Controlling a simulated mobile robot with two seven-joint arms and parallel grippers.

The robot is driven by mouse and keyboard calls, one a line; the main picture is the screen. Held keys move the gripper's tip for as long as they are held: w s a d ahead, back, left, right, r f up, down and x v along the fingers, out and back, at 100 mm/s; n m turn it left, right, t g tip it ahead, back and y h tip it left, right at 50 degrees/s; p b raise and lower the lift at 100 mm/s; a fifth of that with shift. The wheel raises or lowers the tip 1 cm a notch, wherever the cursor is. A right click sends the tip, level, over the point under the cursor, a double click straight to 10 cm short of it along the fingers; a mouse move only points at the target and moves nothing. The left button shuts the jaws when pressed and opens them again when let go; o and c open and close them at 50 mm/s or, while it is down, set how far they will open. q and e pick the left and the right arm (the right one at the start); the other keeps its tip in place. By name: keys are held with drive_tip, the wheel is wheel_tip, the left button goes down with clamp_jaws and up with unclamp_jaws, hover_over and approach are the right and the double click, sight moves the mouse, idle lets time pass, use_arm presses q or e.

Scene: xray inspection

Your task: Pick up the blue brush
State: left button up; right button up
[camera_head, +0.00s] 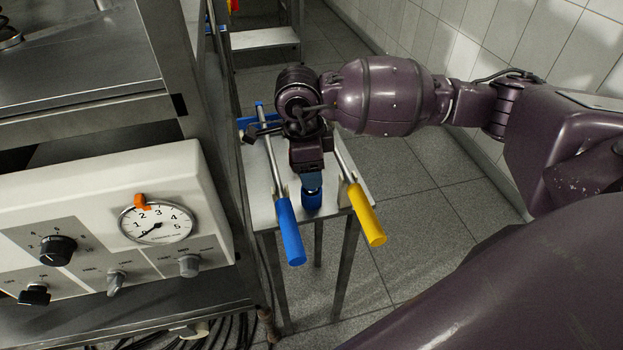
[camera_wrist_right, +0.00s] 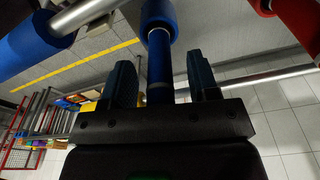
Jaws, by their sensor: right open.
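A blue-handled tool with a long silver rod (camera_head: 290,232) lies on the small table, its handle overhanging the near edge. Beside it, a shorter blue handle (camera_head: 312,199) shows just below my right gripper (camera_head: 312,178); most of that tool is hidden by the gripper and wrist. In the right wrist view the right gripper (camera_wrist_right: 162,82) is open, with a blue handle (camera_wrist_right: 158,22) reaching between its two fingers. A gap shows on the right of this handle. I cannot tell which blue tool is the brush. My left gripper is not in view.
A yellow-handled tool (camera_head: 367,215) lies to the right on the small table (camera_head: 262,212). A control box with a dial (camera_head: 157,222) and a metal rack stand close on the left. Tiled floor (camera_head: 420,230) is clear to the right, up to a white tiled wall.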

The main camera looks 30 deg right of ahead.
drive_tip(key=shift+f, duration=0.35)
clamp_jaws()
drive_tip(key=shift+r, duration=0.15)
